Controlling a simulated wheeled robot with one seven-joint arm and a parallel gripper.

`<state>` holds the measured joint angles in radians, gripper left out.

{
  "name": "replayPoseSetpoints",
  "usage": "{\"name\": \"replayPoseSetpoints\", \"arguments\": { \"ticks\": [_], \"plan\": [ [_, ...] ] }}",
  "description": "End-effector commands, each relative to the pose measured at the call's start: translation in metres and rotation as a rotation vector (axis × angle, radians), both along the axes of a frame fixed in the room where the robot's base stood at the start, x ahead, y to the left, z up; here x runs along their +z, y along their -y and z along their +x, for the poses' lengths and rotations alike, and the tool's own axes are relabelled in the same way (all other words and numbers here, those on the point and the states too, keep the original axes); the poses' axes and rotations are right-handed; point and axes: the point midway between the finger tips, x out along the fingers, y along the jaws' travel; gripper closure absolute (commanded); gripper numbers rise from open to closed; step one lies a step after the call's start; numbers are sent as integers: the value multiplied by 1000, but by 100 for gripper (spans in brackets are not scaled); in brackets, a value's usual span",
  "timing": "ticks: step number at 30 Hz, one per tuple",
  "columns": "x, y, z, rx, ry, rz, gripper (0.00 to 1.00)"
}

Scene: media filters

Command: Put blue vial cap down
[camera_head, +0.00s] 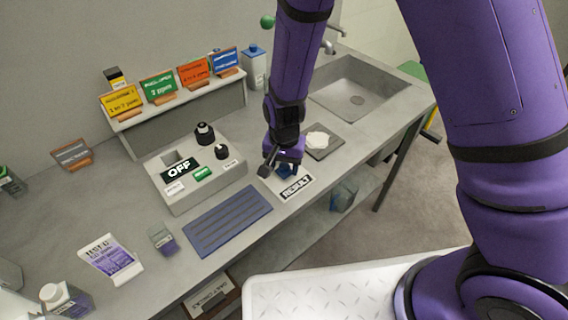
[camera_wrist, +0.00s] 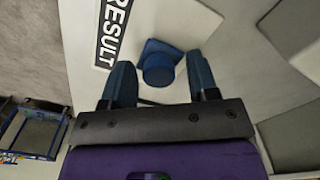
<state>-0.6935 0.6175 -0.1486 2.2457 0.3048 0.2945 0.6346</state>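The blue vial cap (camera_wrist: 160,65) shows in the wrist view as a round knob on a squarish base, beside the RESULT label (camera_wrist: 114,30). It appears to stand on the white pad, between or just beyond my fingertips. My gripper (camera_wrist: 161,78) has its two dark blue fingers spread, with a visible gap on the left of the cap; the right finger is very close to it. In the head view my gripper (camera_head: 283,160) points down over the back edge of the RESULT pad (camera_head: 296,189). A bit of the blue cap (camera_head: 285,171) shows under it, partly hidden.
A blue ridged tray (camera_head: 228,220) and a grey device with an OFF display (camera_head: 180,168) stand to the left. A grey plate with a white piece (camera_head: 318,140) lies to the right, before the sink (camera_head: 357,88). A small vial (camera_head: 162,239) stands at the front left.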

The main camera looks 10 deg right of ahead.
Motion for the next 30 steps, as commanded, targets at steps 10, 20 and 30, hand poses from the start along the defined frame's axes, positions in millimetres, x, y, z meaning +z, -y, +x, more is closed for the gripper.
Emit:
{"name": "replayPoseSetpoints", "arguments": {
  "ticks": [10,20,30],
  "plan": [
    [5,0,0,1,1,1,45],
    [56,-1,0,1,4,3,45],
    [110,-1,0,1,2,2,45]
  ]
}}
